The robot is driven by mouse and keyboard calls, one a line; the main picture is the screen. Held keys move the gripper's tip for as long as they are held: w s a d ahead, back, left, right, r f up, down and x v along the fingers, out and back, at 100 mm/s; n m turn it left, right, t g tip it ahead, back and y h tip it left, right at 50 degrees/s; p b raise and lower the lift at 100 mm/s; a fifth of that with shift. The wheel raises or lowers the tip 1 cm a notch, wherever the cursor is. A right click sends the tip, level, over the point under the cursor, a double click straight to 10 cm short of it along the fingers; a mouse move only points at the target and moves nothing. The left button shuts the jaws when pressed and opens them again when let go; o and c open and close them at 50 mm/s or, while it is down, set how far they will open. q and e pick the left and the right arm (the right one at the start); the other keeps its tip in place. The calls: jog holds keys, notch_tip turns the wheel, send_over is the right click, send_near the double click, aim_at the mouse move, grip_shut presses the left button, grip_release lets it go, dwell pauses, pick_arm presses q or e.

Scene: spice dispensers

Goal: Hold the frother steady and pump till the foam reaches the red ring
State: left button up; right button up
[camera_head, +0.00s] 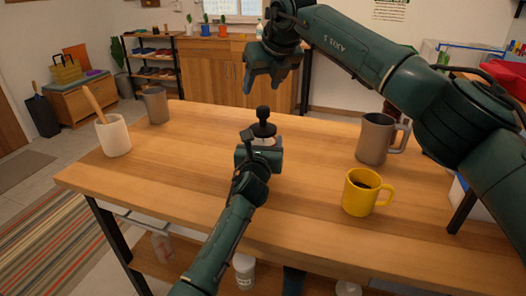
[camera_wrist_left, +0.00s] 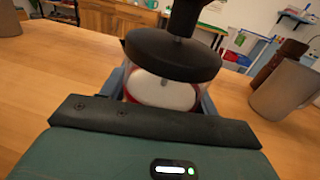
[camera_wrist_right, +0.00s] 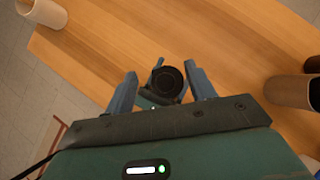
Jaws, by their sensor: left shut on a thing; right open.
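The frother (camera_head: 263,130) stands on the wooden table, with a black lid and a black plunger knob (camera_head: 263,112) raised above it. My left gripper (camera_head: 259,152) is shut around its body from the near side. In the left wrist view the black lid (camera_wrist_left: 172,55) covers part of the clear body. White foam (camera_wrist_left: 165,93) shows below it, with a red ring (camera_wrist_left: 130,95) at its edge; their exact levels are hard to compare. My right gripper (camera_head: 268,82) is open and empty above the knob. In the right wrist view the knob (camera_wrist_right: 167,82) lies between its fingers, lower down.
A yellow mug (camera_head: 360,193) with dark liquid and a grey-brown mug (camera_head: 375,140) stand to the right. A white crock (camera_head: 114,136) with a wooden tool and a grey cup (camera_head: 156,106) stand at the left. The table (camera_head: 170,165) is clear around the frother.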

jog(key=shift+r, duration=0.1)
jog(key=v, duration=1.2)
pick_arm(q)
jog(key=o, duration=1.3)
jog(key=shift+c, duration=0.2)
jog(key=shift+s, duration=0.1)
